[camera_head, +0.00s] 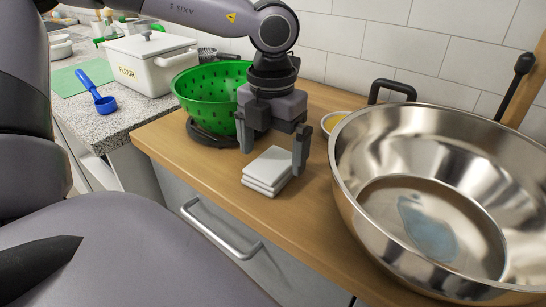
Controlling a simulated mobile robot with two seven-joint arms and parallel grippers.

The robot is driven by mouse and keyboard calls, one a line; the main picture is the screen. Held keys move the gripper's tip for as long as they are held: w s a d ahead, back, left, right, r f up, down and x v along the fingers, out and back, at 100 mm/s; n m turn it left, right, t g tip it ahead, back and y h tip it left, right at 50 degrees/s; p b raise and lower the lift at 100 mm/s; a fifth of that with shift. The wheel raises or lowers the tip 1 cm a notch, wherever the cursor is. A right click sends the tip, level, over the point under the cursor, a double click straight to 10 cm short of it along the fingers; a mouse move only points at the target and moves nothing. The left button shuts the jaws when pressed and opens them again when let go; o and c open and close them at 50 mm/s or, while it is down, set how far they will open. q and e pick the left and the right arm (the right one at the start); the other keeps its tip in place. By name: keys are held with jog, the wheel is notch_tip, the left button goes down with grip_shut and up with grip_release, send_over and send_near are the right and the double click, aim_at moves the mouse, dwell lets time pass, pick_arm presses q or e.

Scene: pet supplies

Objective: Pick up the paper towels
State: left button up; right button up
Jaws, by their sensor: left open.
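The paper towels (268,171) are a small stack of white folded sheets lying flat on the wooden counter. My left gripper (272,158) points down right above the stack, with one finger to its left and the other at its right. The gripper is open, and the stack shows between and below its fingers. I cannot tell whether the fingertips touch it. My right gripper does not show.
A green colander (207,88) stands behind and left of the gripper. A large steel bowl (440,190) fills the right, with a small bowl (333,121) behind it. A white flour box (148,62) and blue scoop (97,91) sit on the grey counter. Bare wood (225,160) lies left of the stack.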

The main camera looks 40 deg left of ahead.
pick_arm(q)
jog(key=shift+f, duration=0.75)
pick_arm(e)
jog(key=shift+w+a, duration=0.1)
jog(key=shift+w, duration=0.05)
pick_arm(q)
jog(key=c, duration=1.1)
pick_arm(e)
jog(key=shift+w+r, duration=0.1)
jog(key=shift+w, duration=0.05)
pick_arm(q)
jog(key=shift+r, duration=0.15)
jog(key=shift+r+p, duration=1.95)
jog(key=shift+r, duration=11.95)
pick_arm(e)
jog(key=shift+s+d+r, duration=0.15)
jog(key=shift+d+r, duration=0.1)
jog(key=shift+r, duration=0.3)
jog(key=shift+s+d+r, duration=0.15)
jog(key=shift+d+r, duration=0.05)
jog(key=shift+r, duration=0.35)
